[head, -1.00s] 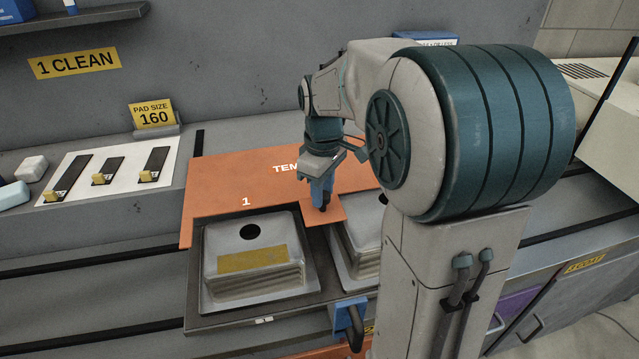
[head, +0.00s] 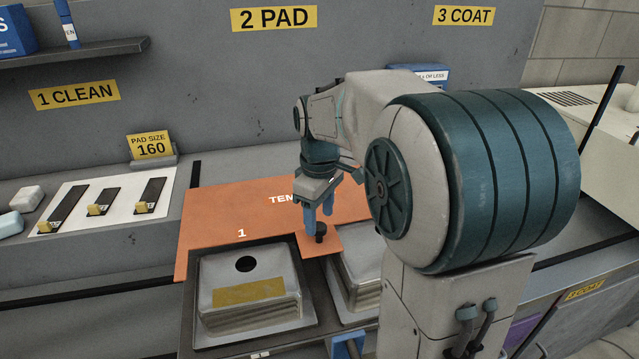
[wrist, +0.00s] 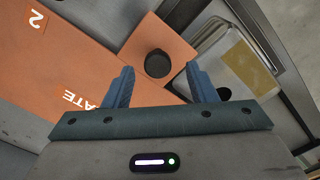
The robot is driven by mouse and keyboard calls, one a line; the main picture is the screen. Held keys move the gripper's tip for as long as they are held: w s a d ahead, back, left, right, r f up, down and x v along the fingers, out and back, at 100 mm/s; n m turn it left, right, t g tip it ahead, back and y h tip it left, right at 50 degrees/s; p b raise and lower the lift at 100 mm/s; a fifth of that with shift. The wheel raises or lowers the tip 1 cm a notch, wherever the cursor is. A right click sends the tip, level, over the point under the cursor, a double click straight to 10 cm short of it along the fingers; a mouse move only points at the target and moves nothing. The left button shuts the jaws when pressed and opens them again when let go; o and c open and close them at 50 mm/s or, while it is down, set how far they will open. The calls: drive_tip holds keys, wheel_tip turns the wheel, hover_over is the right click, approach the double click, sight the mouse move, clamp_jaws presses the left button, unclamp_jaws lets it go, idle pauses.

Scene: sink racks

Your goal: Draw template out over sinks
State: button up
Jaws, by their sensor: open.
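The orange template (head: 215,210) lies flat behind the sinks, marked 1 near its left end; its tab with a black knob (head: 320,232) reaches forward between two sinks. The left steel sink (head: 225,275) and the second sink (head: 360,270) sit in a dark rack, the second partly hidden by my arm. My gripper (head: 318,212) is open just above the knob. In the wrist view, the template (wrist: 75,75) shows a 2, and the knob (wrist: 157,63) lies beyond and between my open fingertips (wrist: 160,80), with nothing held. A sink (wrist: 235,50) shows at right.
A blue handle (head: 347,345) is at the rack's front. A white sheet (head: 75,210) with black, yellow-ended pieces lies at left, before a yellow PAD SIZE 160 card (head: 150,146). A shelf (head: 90,57) overhangs at upper left. My arm hides the right side.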

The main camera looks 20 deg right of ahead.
wheel_tip(320, 180, up, 12)
drive_tip(key=shift+f, duration=0.2)
drive_tip(key=shift+s+f, duration=0.1)
idle(0.3)
drive_tip(key=s+a+f+m+t, duration=0.3)
drive_tip(key=s+f+m, duration=0.5)
drive_tip(key=s+f, duration=0.5)
drive_tip(key=s, duration=0.3)
drive_tip(key=shift+a+f, duration=0.25)
drive_tip(key=shift+a, duration=0.05)
idle(1.5)
